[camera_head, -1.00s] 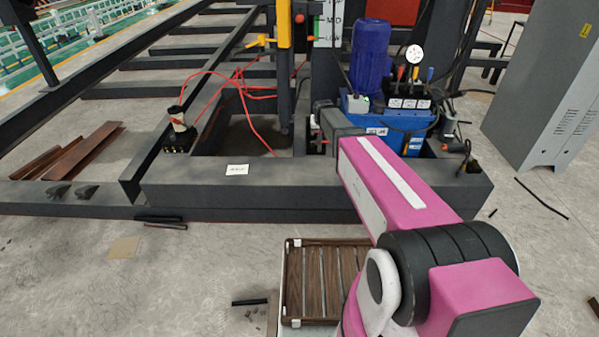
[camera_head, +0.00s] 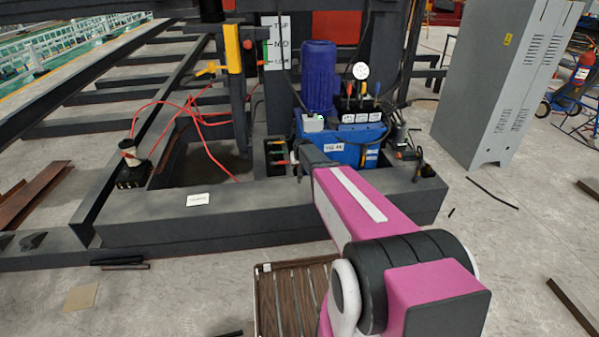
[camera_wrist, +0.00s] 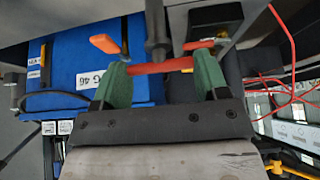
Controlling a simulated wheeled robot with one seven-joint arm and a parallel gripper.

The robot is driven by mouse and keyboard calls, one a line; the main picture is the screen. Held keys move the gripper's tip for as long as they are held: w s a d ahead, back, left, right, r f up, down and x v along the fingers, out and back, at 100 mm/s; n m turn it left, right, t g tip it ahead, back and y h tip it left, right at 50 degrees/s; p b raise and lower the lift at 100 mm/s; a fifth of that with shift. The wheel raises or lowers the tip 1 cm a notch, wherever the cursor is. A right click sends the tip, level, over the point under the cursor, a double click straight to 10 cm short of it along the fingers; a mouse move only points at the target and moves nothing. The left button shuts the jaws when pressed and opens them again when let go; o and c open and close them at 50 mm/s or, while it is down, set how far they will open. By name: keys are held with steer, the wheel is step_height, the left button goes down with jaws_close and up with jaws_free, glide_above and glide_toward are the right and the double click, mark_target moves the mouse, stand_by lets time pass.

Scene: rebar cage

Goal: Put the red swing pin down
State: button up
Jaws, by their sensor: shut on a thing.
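The red swing pin (camera_wrist: 160,66) shows in the wrist view as a red bar lying across between the two green fingers of my gripper (camera_wrist: 161,63). My gripper is shut on it. A dark upright rod (camera_wrist: 156,30) stands right by the middle of the bar; I cannot tell whether they touch.
The blue pump unit (camera_head: 340,152) with a motor and gauge stands behind my arm. A dark rack with coloured handles (camera_head: 276,152) is left of my gripper. Red hoses (camera_head: 190,115) run left. A wooden slatted tray (camera_head: 262,300) lies below. A grey cabinet (camera_head: 500,80) stands right.

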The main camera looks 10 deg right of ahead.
steer(key=shift+f, duration=2.1)
steer(key=o, duration=1.4)
steer(key=shift+o, duration=0.2)
steer(key=s+v, duration=0.1)
steer(key=v, duration=1.2)
steer(key=s+r+g, duration=0.1)
steer(key=s+g, duration=0.5)
steer(key=s, duration=2.3)
steer(key=shift+s+r, duration=0.15)
steer(key=shift+r, duration=0.25)
steer(key=shift+d, duration=0.1)
